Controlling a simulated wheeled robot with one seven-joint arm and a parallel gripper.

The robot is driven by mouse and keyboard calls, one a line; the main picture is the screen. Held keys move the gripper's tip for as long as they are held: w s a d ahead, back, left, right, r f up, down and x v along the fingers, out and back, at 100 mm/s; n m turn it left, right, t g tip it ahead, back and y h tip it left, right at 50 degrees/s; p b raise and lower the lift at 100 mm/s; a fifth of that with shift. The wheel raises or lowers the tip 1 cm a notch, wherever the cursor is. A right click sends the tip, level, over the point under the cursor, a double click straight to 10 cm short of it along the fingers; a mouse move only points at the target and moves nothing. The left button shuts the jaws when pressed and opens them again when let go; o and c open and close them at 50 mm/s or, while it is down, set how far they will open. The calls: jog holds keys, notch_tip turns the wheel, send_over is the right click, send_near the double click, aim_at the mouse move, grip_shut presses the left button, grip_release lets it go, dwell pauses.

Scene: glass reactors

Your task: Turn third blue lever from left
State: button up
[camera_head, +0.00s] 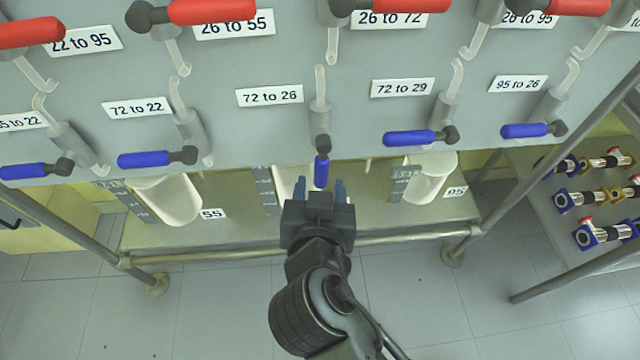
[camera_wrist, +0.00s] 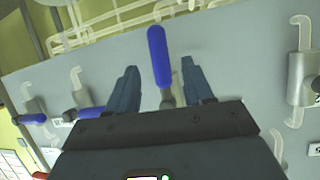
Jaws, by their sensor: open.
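The third blue lever from the left (camera_head: 321,170) points downward below the "72 to 26" label, on a grey valve. The other blue levers lie roughly sideways, such as the second one (camera_head: 145,159) and the fourth one (camera_head: 410,137). My gripper (camera_head: 320,189) is open, just below the third lever, with one finger toward each side of it. In the wrist view, the lever (camera_wrist: 159,55) shows between the two open blue fingers of my gripper (camera_wrist: 160,75), with gaps on both sides. I see no contact.
Red levers (camera_head: 212,11) line the panel above. White vessels (camera_head: 170,200) stand on a shelf below it, behind a horizontal metal rail (camera_head: 215,256). A slanted metal post (camera_head: 545,145) stands at right, beside a rack of blue and brass fittings (camera_head: 590,235). The tiled floor in front looks clear.

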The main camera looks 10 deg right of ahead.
aim_at(321, 178)
jog(key=shift+f, duration=0.1)
jog(key=shift+c, duration=0.2)
jog(key=shift+s+d+f+m+t+h+p, duration=0.3)
jog(key=shift+f+t+h+p, duration=0.2)
jog(key=shift+h+p, duration=0.1)
jog(key=shift+w+d+f+t+p, duration=0.1)
jog(key=shift+w+f+t+p, duration=0.1)
jog(key=shift+w+t+p, duration=0.6)
jog(key=shift+w+d+f+t+p, duration=0.1)
jog(key=shift+w+f+t+p, duration=0.2)
jog(key=shift+w, duration=0.9)
jog(key=shift+w+f+t+p, duration=0.1)
jog(key=shift+w+t+p, duration=0.55)
jog(key=shift+w, duration=0.35)
jog(key=shift+c, duration=0.4)
grip_shut()
